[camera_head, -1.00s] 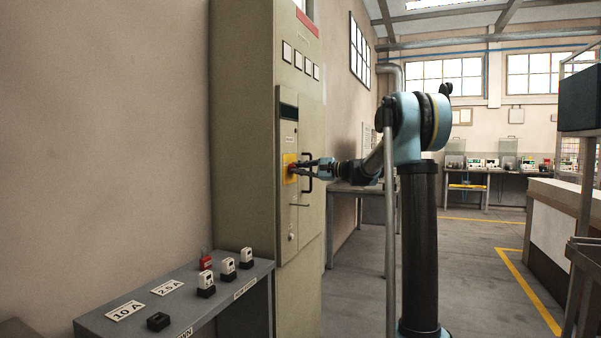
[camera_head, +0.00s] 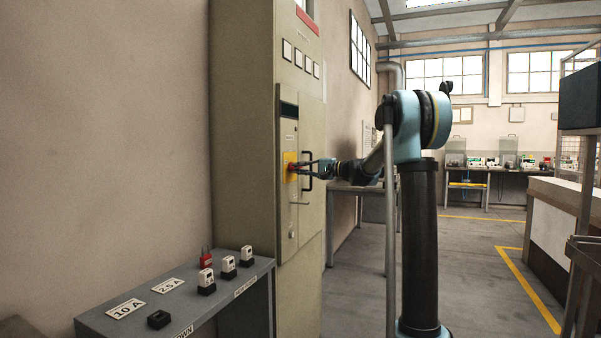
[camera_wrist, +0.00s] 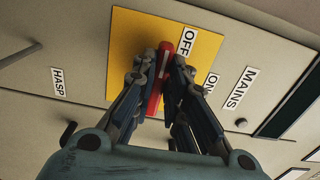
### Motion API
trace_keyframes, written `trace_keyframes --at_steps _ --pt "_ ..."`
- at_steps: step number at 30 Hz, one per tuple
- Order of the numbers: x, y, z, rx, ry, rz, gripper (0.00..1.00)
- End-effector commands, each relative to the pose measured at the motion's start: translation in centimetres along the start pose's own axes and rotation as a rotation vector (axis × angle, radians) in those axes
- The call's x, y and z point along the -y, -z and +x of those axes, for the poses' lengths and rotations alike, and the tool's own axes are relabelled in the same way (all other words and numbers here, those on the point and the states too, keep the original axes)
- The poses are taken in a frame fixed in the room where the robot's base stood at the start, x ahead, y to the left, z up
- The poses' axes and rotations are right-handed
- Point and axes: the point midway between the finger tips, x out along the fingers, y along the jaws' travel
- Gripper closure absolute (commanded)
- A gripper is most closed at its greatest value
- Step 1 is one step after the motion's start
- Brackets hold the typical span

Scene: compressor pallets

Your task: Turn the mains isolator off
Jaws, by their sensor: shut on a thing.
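The mains isolator is a red handle (camera_wrist: 160,77) on a yellow plate (camera_wrist: 130,38), set in the cabinet's door. The yellow plate also shows in the head view (camera_head: 288,160). My gripper (camera_wrist: 161,72) is shut on the red handle, one finger on each side of it. In the wrist view the handle's upper end lies beside the OFF label (camera_wrist: 187,40), and the ON label (camera_wrist: 211,82) is off to its right. The MAINS label (camera_wrist: 240,88) is beyond the plate's edge. The fingers hide part of the handle and plate.
The tall beige cabinet (camera_head: 245,130) has a black door handle (camera_head: 307,172) close to my gripper. A HASP label (camera_wrist: 57,82) is on the cabinet. A grey bench (camera_head: 225,291) in front holds a red padlock (camera_head: 206,259) and several small devices.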

Motion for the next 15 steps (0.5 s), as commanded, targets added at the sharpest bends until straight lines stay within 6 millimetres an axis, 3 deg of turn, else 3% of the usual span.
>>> trace_keyframes --at_steps 6,7,9,15 --pt "-0.38 -0.19 -0.06 0.003 -0.007 -0.003 1.00" --pt "-0.38 -0.19 -0.06 0.003 -0.007 -0.003 0.84" --pt "-0.38 -0.19 -0.05 0.003 -0.007 -0.003 0.69" --pt "-0.22 -0.12 -0.02 0.002 -0.004 -0.002 0.67"
